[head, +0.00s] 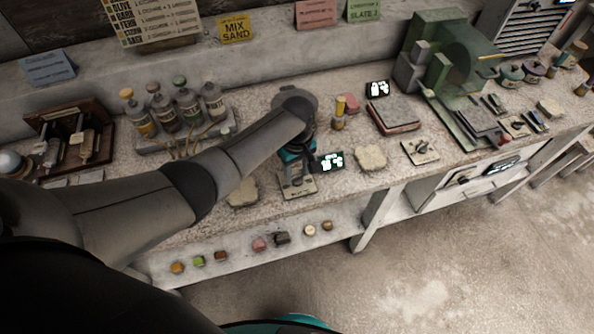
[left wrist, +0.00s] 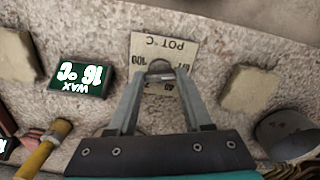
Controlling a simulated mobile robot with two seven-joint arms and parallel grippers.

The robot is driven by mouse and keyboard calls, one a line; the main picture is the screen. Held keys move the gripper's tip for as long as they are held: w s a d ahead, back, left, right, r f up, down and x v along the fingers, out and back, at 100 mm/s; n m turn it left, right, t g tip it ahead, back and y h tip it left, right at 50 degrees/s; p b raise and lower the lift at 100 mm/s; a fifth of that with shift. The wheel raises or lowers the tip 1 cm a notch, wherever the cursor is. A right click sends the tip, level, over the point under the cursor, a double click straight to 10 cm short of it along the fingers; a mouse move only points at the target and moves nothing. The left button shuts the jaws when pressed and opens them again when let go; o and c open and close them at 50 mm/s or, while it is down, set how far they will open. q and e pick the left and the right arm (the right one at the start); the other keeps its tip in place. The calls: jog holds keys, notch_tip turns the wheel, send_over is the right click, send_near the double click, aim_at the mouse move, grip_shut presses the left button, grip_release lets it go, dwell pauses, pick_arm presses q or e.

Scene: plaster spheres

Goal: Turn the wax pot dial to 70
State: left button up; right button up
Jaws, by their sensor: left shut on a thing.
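The wax pot dial has a pale plate marked "POT °C" (left wrist: 176,46), upside down in the left wrist view; the plate also shows in the head view (head: 298,190). The mark 100 and part of other numbers show around the knob (left wrist: 160,67). My left gripper (left wrist: 160,78) is shut on the knob from above, one finger on each side; it also shows in the head view (head: 296,178). The fingers hide part of the scale, and I cannot tell where the pointer stands. A lit wax display (left wrist: 80,76) stands beside the plate, also in the head view (head: 330,162).
Pale rough blocks (head: 370,157) (head: 242,194) lie on either side of the dial. A yellow-handled tool (head: 340,106), another dial plate (head: 421,151) and a green machine (head: 450,65) are to the right. Bottles (head: 187,101) stand at the left. Small lumps line the lower shelf (head: 215,245).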

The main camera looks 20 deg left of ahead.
pick_arm(q)
grip_shut()
